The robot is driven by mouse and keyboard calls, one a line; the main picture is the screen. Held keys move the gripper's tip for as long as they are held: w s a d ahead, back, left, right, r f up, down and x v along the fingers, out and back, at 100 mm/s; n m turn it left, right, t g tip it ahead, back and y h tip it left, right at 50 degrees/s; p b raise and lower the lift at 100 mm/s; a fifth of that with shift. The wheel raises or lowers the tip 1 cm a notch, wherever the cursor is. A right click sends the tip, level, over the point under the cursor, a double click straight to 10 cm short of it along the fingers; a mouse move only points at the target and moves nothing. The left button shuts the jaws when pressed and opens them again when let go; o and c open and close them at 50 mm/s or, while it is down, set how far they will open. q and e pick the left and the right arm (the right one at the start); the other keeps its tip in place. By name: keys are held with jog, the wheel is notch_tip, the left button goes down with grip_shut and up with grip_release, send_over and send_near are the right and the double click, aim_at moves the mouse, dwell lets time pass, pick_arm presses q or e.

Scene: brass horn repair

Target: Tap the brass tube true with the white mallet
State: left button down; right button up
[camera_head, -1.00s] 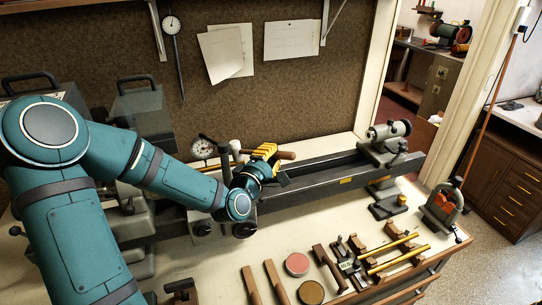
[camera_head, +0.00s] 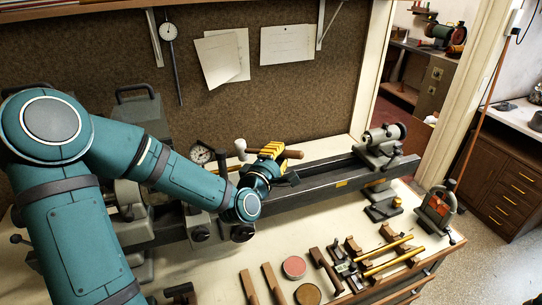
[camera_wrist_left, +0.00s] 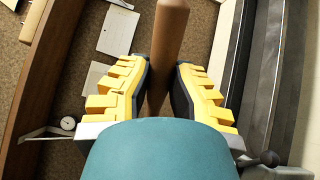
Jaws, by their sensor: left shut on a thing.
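My left gripper (camera_head: 270,151) is shut on the wooden handle of the mallet (camera_head: 293,154), above the lathe bed. The mallet's white head (camera_head: 240,147) shows to the left of the yellow fingers. In the left wrist view the brown handle (camera_wrist_left: 170,35) runs between the yellow finger pads (camera_wrist_left: 162,75); the head is not seen there. A short stretch of brass-coloured tube (camera_head: 231,169) shows at the lathe, below the mallet head. Most of it is hidden by my left arm, and I cannot tell whether mallet and tube touch. My right gripper is out of view.
The dark lathe bed (camera_head: 335,175) runs right to a tailstock (camera_head: 383,145). A round dial gauge (camera_head: 201,155) stands behind my arm. Wooden-handled tools, two round tins (camera_head: 294,267) and brass rods (camera_head: 385,255) lie on the front right bench. A small vise (camera_head: 437,205) stands at its right end.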

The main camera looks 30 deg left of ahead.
aim_at(294, 155)
pick_arm(q)
jog(key=shift+w+d+r, duration=0.1)
jog(key=shift+d+r, duration=0.3)
jog(key=shift+d, duration=0.3)
jog(key=shift+d+r, duration=0.4)
jog(key=shift+d, duration=0.3)
jog(key=shift+w+d+r, duration=0.1)
jog(key=shift+d+r, duration=0.3)
jog(key=shift+d, duration=0.3)
